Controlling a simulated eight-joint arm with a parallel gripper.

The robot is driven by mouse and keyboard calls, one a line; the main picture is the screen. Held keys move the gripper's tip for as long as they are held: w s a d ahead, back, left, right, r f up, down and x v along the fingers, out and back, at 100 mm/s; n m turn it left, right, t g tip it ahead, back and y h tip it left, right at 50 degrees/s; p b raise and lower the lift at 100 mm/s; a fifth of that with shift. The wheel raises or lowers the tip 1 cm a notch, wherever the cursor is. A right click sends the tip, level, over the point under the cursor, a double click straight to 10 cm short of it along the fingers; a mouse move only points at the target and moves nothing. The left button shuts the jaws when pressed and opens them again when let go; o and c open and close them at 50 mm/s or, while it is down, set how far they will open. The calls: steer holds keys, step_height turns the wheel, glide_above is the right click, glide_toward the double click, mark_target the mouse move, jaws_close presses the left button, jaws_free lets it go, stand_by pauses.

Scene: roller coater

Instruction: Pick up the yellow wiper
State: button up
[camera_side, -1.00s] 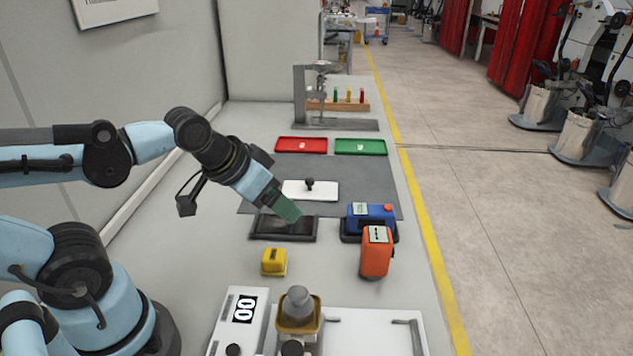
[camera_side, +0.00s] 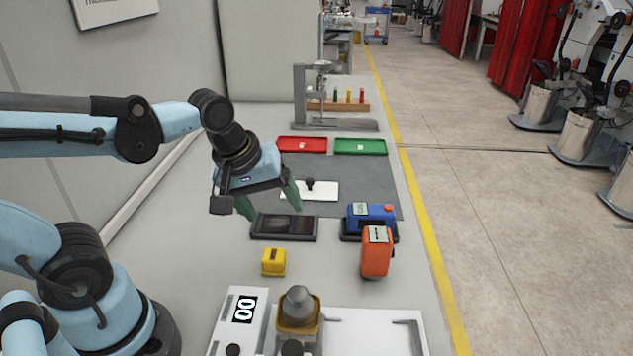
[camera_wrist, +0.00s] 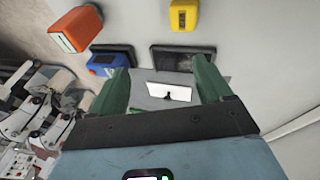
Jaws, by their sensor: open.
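The yellow wiper (camera_side: 274,262) is a small yellow block with a dark mark on top. It stands on the light table in front of the dark tray, and shows at the top of the wrist view (camera_wrist: 184,14). My gripper (camera_side: 270,203) has green fingers spread apart with nothing between them. It hangs above the table, behind and above the wiper, near the dark tray's left side. In the wrist view, my gripper (camera_wrist: 163,88) has a finger at each side, and the wiper lies beyond the fingertips.
A dark tray (camera_side: 257,237) lies behind the wiper. An orange device (camera_side: 376,253) and a blue device (camera_side: 371,217) stand to the right. A white machine (camera_side: 375,325) is in front. A white plate (camera_side: 325,190), red tray (camera_side: 302,145) and green tray (camera_side: 360,147) lie farther back.

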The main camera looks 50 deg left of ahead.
mark_target(273, 254)
steer(key=shift+s+a+f+n+g, duration=0.15)
steer(key=shift+f+n+g, duration=0.9)
steer(key=shift+n, duration=1.8)
steer(key=shift+s+f+n+g, duration=0.1)
steer(key=shift+f+n+g, duration=0.3)
steer(key=shift+f+n, duration=1.8)
steer(key=shift+s+a+f+n+g, duration=0.15)
steer(key=shift+f+n+g, duration=0.55)
steer(key=shift+n, duration=2.75)
steer(key=shift+w+f, duration=0.15)
steer(key=shift+f, duration=0.55)
steer(key=shift+w+f, duration=0.15)
steer(key=shift+f, duration=1.65)
steer(key=c, duration=1.2)
steer(key=shift+r, duration=0.15)
steer(key=shift+r, duration=4.9)
